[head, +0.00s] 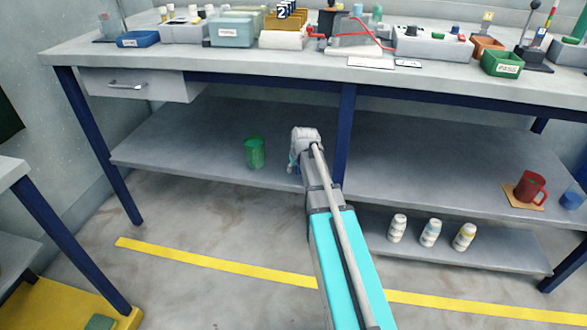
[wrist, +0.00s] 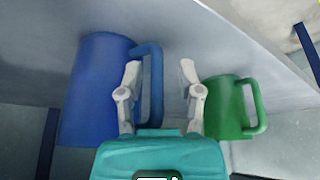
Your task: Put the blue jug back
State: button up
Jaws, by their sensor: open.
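The blue jug (wrist: 92,90) fills the left of the wrist view, with its handle (wrist: 155,85) towards my gripper. My gripper (wrist: 160,72) is open, and the handle shows between its fingers, close to the left one. I cannot tell whether they touch. In the head view, my gripper (head: 304,140) is over the lower shelf and hides most of what is behind it; only a small bluish patch shows beside it. A green jug (wrist: 226,108) is just right of the gripper in the wrist view. It stands on the shelf left of the gripper in the head view (head: 254,153).
A red mug (head: 530,188) stands on a tan mat at the right of the shelf (head: 420,165), near a cut-off blue vessel (head: 573,198). Several white bottles (head: 430,233) stand on a lower board. A table leg (head: 346,125) rises close to my arm. The worktop above is crowded.

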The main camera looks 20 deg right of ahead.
jog(key=shift+r, duration=0.2)
jog(key=p+v, duration=1.1)
jog(key=v, duration=0.1)
dwell(0.6)
jog(key=shift+a, duration=0.1)
dwell(0.6)
jog(key=s+a+f+g, duration=0.1)
jog(key=s+a+g, duration=0.3)
jog(key=s+a, duration=1.2)
jog(key=shift+s+a+f+g, duration=0.3)
jog(key=shift+s+a, duration=0.1)
jog(key=shift+s, duration=0.45)
